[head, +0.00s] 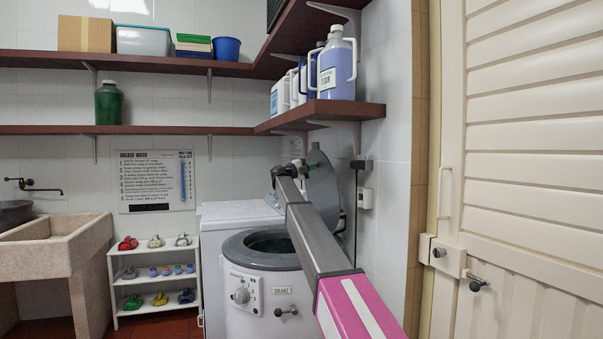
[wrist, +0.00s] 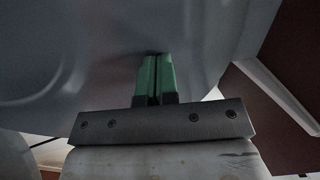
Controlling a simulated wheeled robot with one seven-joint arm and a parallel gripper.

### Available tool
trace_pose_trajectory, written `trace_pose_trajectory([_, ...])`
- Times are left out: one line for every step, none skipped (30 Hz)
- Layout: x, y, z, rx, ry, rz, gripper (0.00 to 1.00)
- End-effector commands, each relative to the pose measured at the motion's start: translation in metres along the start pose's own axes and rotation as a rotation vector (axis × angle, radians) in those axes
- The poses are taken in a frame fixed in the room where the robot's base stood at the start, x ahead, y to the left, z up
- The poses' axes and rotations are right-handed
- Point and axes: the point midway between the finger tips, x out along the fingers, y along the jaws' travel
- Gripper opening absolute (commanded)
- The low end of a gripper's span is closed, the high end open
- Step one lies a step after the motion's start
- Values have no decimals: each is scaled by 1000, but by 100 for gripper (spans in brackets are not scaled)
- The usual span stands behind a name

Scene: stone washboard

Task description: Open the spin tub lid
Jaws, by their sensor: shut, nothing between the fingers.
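The spin tub (head: 227,290) is the white round-topped unit with a dark grey rim at the front of the washer. Its mouth (head: 268,242) is uncovered. The grey lid (head: 326,188) stands raised at the back right of the tub, partly hidden behind my arm. My gripper (wrist: 153,72) has green fingers, shut together and empty. In the wrist view the fingertips are close against a large smooth grey surface, which looks like the lid. Whether they touch it I cannot tell. In the head view my arm crosses over the tub's right side.
A shelf (head: 345,112) with bottles (head: 337,65) hangs just above my gripper. The tiled wall (head: 390,200) and a cream slatted door (head: 530,130) are on the right. A stone sink (head: 52,240) and small white rack (head: 157,297) stand left.

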Motion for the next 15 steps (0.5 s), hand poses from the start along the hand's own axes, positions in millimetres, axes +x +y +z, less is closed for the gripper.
trace_pose_trajectory([11, 0, 0, 0, 3, -1, 0])
trace_pose_trajectory([16, 0, 0, 0, 3, -1, 0])
trace_pose_trajectory([23, 1, 0, 0, 2, -1, 0])
trace_pose_trajectory([27, 1, 0, 0, 1, -2, 0])
trace_pose_trajectory([31, 2, 0, 0, 1, -2, 0])
trace_pose_trajectory([37, 2, 0, 0, 1, -2, 0])
trace_pose_trajectory([40, 3, 0, 0, 2, -2, 0])
trace_pose_trajectory([44, 3, 0, 0, 2, -2, 0])
trace_pose_trajectory([47, 4, 0, 0, 2, -2, 0])
trace_pose_trajectory([49, 4, 0, 0, 2, -2, 0])
trace_pose_trajectory([51, 4, 0, 0, 1, -2, 0])
trace_pose_trajectory([53, 5, 0, 0, 1, -3, 0])
trace_pose_trajectory([54, 5, 0, 0, 1, -3, 0])
trace_pose_trajectory([55, 5, 0, 0, 0, -3, 0])
trace_pose_trajectory([56, 5, 0, 0, 0, -3, 0])
